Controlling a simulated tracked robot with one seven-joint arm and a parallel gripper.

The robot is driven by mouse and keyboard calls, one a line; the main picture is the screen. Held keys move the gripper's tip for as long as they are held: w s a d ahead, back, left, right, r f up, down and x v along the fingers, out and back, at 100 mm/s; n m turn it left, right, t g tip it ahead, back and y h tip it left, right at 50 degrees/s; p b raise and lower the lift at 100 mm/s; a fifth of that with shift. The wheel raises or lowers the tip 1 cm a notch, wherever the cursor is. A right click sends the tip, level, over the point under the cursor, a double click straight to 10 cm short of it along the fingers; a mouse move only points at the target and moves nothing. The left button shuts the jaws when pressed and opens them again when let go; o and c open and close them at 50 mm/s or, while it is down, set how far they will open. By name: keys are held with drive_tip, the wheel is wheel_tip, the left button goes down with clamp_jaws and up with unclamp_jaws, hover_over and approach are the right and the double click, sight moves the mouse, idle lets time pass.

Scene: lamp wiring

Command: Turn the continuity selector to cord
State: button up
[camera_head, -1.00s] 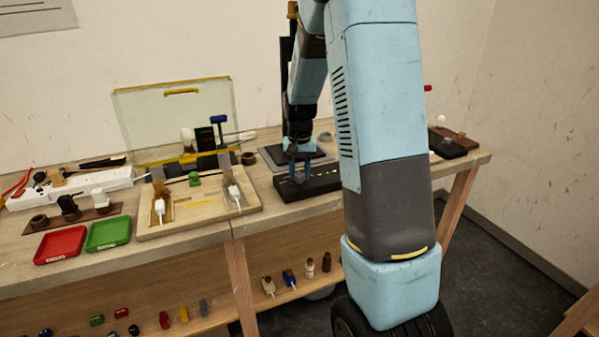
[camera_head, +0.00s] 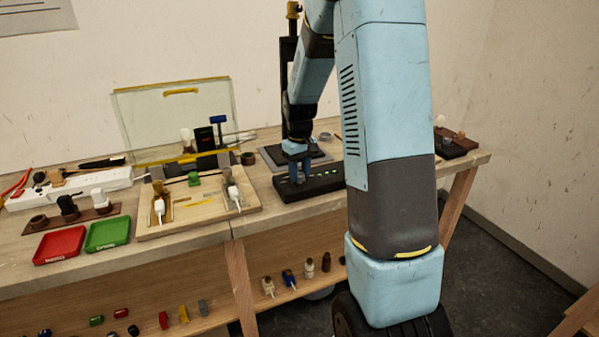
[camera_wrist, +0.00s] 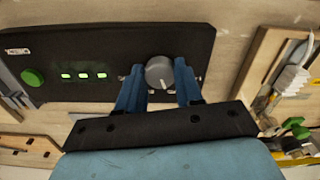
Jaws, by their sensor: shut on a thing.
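The continuity selector is a round grey knob (camera_wrist: 159,70) on a black tester box (camera_wrist: 100,52), which also shows on the bench in the head view (camera_head: 325,183). My gripper (camera_wrist: 158,76) has its two blue fingers on either side of the knob and is shut on it. The knob's pale pointer mark faces the lower edge of the wrist view, slightly right. Small labels beside the knob are partly covered by the fingers and cannot be read. In the head view my gripper (camera_head: 300,172) reaches down onto the box, hiding the knob.
The box carries a green button (camera_wrist: 33,77) and three lit green lamps (camera_wrist: 84,75). A wooden tray (camera_head: 195,215) with white-plugged parts stands to the left. Red (camera_head: 60,245) and green (camera_head: 108,233) trays sit farther left. A grey mat (camera_head: 275,155) lies behind the box.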

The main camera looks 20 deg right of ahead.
sight(299, 175)
drive_tip(key=shift+w+r, duration=0.1)
drive_tip(key=shift+w, duration=0.05)
drive_tip(key=o, duration=1)
drive_tip(key=shift+o, duration=0.2)
wheel_tip(299, 175, up, 14)
drive_tip(key=shift+f, duration=0.2)
idle(0.3)
drive_tip(key=s+a+r+t, duration=0.1)
drive_tip(key=s+a+r, duration=0.15)
drive_tip(key=s, duration=0.25)
drive_tip(key=s+a+r+m+t, duration=0.1)
drive_tip(key=s+r, duration=0.2)
drive_tip(key=s, duration=0.2)
drive_tip(key=s+a+r+t, duration=0.1)
drive_tip(key=s+a+r, duration=0.15)
drive_tip(key=s, duration=0.25)
drive_tip(key=s+a+m+t, duration=0.1)
drive_tip(key=s+a+t, duration=0.1)
drive_tip(key=s, duration=1.1)
drive_tip(key=shift+s+a+f+t, duration=0.25)
drive_tip(key=shift+s+t, duration=0.05)
drive_tip(key=shift+s, duration=0.1)
